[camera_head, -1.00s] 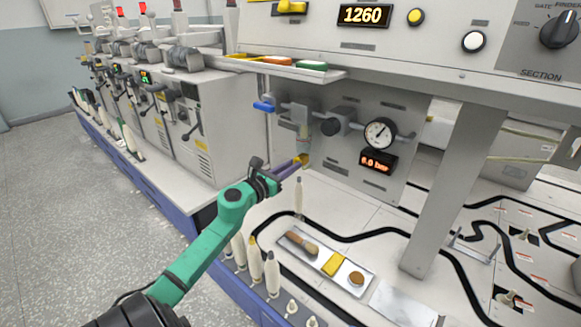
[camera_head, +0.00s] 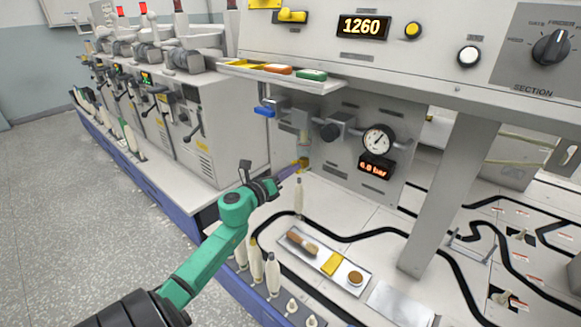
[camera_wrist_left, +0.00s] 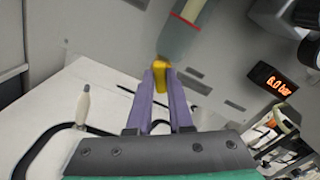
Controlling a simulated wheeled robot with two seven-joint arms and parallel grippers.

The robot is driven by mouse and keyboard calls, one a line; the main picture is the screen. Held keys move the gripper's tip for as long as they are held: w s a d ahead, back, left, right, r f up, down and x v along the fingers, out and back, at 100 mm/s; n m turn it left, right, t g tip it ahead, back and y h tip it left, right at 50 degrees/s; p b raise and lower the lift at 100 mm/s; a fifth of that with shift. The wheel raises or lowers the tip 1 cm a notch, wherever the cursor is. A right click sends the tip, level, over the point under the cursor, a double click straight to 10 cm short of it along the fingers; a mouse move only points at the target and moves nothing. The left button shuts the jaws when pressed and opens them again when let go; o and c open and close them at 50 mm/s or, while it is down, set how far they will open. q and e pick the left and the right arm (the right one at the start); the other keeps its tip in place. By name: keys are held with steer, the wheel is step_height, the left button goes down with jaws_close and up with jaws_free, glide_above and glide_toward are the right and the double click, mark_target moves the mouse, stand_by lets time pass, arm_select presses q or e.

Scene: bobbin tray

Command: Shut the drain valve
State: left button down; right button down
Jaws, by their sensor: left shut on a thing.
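The drain valve (camera_head: 304,162) is a small yellow tap at the bottom of the filter bowl (camera_head: 303,146), under the air unit on the grey panel. My left gripper (camera_head: 299,168), with purple fingers on a green arm, reaches it from the lower left. In the left wrist view, the fingertips (camera_wrist_left: 162,77) are closed on the yellow valve (camera_wrist_left: 163,68), just below the bowl (camera_wrist_left: 182,36). The fingers hide part of the valve, and I cannot tell how far it is turned. My right gripper is in neither view.
A blue lever (camera_head: 264,111), a dark knob (camera_head: 330,131), a pressure gauge (camera_head: 378,139) and a red-lit bar display (camera_head: 375,167) are close to the bowl. Upright bobbins and a tray (camera_head: 312,266) with a brush stand below. A shelf (camera_head: 285,83) overhangs above.

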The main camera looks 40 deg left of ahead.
arm_select(q)
steer(key=shift+a+f+n+p, duration=0.1)
steer(key=shift+n+p, duration=1.4)
steer(key=shift+n, duration=1.35)
steer(key=shift+f+n+p, duration=0.1)
steer(key=shift+n+p, duration=1.4)
steer(key=shift+n, duration=1.35)
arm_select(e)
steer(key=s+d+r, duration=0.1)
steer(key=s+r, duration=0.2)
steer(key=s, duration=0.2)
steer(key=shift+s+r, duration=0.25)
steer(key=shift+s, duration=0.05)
arm_select(q)
steer(key=c, duration=0.8)
jaws_free()
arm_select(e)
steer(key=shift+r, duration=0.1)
arm_select(q)
steer(key=shift+s, duration=0.15)
